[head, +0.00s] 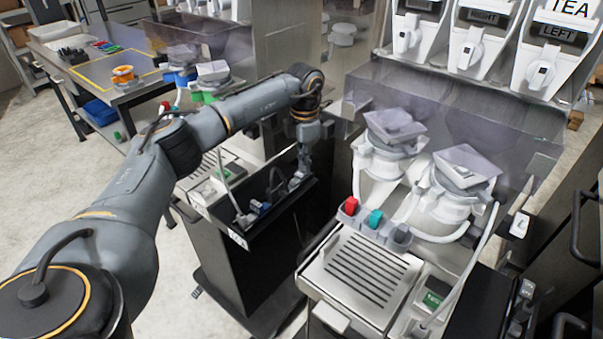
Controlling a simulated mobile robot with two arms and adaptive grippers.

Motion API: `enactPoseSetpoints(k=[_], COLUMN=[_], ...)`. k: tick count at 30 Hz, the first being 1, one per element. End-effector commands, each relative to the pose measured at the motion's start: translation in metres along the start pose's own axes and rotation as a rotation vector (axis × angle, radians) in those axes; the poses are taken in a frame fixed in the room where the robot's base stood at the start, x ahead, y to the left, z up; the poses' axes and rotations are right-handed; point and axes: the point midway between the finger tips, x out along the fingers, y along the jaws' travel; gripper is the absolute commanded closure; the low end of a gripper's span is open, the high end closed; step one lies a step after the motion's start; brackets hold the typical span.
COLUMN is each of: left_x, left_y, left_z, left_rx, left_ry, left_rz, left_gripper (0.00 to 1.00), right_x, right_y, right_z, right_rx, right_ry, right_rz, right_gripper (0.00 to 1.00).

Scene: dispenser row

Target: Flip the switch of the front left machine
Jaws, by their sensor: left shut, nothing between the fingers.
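My left arm reaches in from the left, and its gripper (298,182) points down, shut and empty. It is over the dark recessed panel between two machines. The near machine (362,278) has a grilled tray, white dispensers, and red, teal and grey buttons. A small green-lit switch (432,300) sits on its front right corner, well apart from my gripper. The machine behind it on the left (192,186) is partly hidden by my arm; a small green switch (222,173) shows on its front. I cannot tell whether my gripper touches anything. My right gripper is not in view.
A clear purple-tinted guard (440,100) stands behind the near dispensers. A table (70,60) with colored items is at the back left. Pale floor is open at left.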

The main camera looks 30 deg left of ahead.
Motion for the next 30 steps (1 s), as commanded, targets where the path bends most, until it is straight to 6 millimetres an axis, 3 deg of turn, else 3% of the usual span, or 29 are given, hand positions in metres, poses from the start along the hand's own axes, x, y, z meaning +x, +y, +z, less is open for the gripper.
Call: enactPoseSetpoints(k=[13,30], left_x=[0.004,-0.043], left_y=[-0.001,0.0], left_z=[-0.001,0.0], left_rx=[0.0,0.0], left_ry=[0.005,0.002], left_rz=[-0.002,-0.001], left_gripper=[1.0,1.0], right_x=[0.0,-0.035], right_y=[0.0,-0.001], right_z=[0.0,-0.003], right_rx=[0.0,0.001], right_ry=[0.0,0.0], right_rz=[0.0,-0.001], right_gripper=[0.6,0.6])
